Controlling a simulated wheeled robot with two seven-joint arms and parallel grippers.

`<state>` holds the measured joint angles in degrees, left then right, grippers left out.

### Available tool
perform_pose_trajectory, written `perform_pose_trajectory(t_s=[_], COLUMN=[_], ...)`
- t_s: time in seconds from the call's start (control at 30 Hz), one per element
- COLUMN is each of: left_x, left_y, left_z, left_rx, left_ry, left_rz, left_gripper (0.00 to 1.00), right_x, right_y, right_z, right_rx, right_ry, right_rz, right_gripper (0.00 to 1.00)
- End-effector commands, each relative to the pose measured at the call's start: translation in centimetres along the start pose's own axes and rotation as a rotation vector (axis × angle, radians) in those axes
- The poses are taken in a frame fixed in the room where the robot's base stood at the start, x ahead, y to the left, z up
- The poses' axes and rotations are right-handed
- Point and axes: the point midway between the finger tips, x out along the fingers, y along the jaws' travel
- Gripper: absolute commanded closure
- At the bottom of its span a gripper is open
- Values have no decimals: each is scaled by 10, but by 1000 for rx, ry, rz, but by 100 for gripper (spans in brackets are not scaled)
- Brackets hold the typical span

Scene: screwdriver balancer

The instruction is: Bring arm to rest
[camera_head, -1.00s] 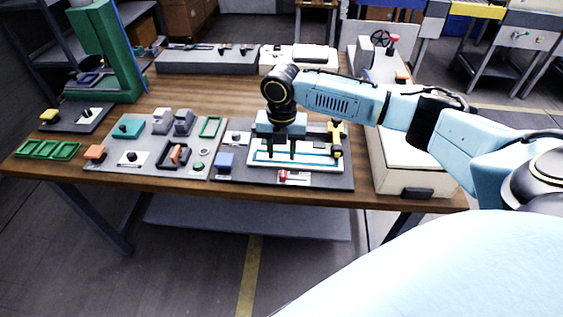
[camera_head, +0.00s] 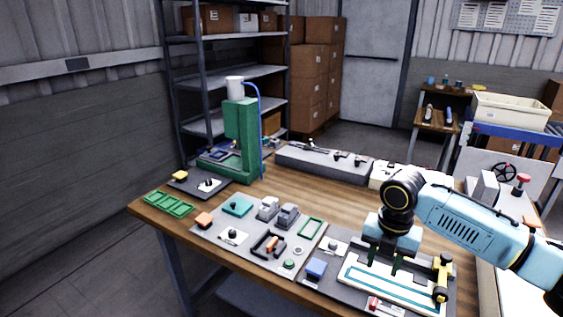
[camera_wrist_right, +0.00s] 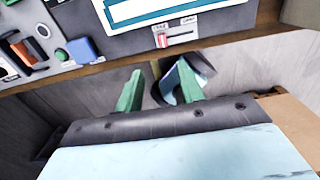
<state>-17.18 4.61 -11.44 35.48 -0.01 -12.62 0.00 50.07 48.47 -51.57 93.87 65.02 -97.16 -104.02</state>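My right arm comes in from the right in the head view. Its gripper (camera_head: 383,258) hangs fingers down over the white and teal frame (camera_head: 356,284) on the grey board at the table's front right. In the right wrist view the two green fingers (camera_wrist_right: 160,92) stand apart with nothing held between them. A yellow and black screwdriver (camera_head: 441,280) stands at the right of the frame, beside the gripper. My left gripper is in neither view.
A blue block (camera_head: 316,268) and a red switch (camera_head: 373,304) sit near the frame. Left of it lies a grey board with small fixtures (camera_head: 268,245). A green press (camera_head: 241,140) stands at the back left. Shelving and boxes (camera_head: 309,70) stand behind the table.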

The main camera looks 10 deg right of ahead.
Motion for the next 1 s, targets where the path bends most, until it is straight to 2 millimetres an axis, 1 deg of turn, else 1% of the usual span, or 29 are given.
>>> perform_pose_trajectory(t_s=[0.07, 0.17, 0.27, 0.3, 0.37, 0.4, 0.47, 0.5, 0.53, 0.6, 0.67, 0.73, 0.8, 0.9, 1.0], left_x=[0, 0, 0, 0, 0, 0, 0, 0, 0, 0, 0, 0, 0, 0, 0], left_y=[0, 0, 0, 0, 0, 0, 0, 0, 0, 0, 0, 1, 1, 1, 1], left_z=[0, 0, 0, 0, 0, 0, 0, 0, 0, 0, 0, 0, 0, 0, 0], left_rx=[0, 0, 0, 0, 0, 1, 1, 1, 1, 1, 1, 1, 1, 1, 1], left_ry=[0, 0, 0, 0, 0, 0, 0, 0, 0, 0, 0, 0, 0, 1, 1], left_rz=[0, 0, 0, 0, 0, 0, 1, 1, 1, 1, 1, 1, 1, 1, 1], left_gripper=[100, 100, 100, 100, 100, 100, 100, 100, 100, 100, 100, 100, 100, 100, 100], right_x=[10, 31, 56, 65, 76, 82, 89, 93, 95, 100, 102, 104, 104, 105, 104], right_y=[6, 17, 29, 34, 39, 41, 43, 43, 42, 38, 31, 21, 7, -13, -32], right_z=[-12, -39, -78, -95, -118, -133, -154, -167, -176, -196, -210, -223, -232, -240, -245], right_rx=[14, 75, 191, 250, 350, 422, 537, 622, 687, 851, 1002, 1188, 1369, 1590, 1771], right_ry=[5, 10, 23, 29, 42, 54, 75, 91, 102, 132, 155, 180, 194, 199, 195], right_rz=[6, 26, 68, 91, 126, 150, 186, 207, 223, 256, 279, 302, 318, 332, 342], right_gripper=[62, 62, 62, 62, 62, 62, 62, 62, 62, 62, 62, 62, 62, 62, 62])
